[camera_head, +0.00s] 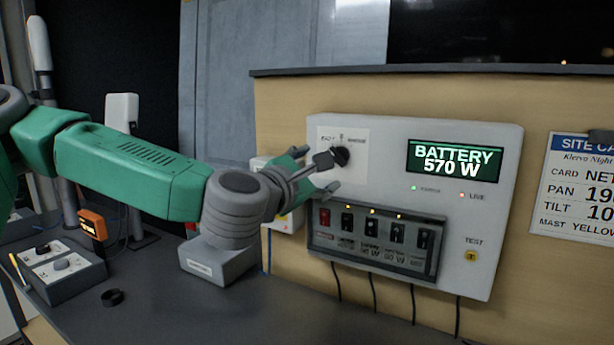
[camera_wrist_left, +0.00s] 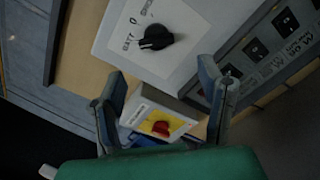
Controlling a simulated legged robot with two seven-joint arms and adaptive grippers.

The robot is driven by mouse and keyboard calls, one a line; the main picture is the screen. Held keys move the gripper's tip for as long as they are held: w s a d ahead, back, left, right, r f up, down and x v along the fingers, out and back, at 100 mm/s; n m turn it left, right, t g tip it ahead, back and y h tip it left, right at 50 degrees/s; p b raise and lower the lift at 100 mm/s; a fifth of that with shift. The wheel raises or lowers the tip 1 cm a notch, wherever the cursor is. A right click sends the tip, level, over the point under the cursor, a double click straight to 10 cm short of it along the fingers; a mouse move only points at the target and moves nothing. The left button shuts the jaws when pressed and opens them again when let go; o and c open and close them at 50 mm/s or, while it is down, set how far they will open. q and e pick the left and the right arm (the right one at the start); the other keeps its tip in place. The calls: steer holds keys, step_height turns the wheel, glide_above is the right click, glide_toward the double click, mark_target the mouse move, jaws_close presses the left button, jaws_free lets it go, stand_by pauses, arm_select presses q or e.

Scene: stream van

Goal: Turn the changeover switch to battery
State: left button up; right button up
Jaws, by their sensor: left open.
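The changeover switch is a black rotary knob (camera_head: 341,156) on a white label plate at the upper left of the pale wall panel (camera_head: 380,138). The knob (camera_wrist_left: 157,37) also shows in the left wrist view, its grip lying roughly sideways with one end towards the BATT mark. The panel's display (camera_head: 455,158) reads BATTERY 570 W in white on green. My left gripper (camera_head: 316,170) is open in front of the knob. In the left wrist view its fingers (camera_wrist_left: 162,70) stand apart, with the knob beyond their tips and nothing between those tips. My right gripper is out of view.
A row of black switches (camera_head: 371,230) sits below the knob. A box with a red button on yellow (camera_wrist_left: 160,127) is behind the left fingers.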

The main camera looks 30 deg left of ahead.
arm_select(q)
steer(key=s, duration=0.4)
steer(key=shift+f, duration=0.15)
stand_by(0.4)
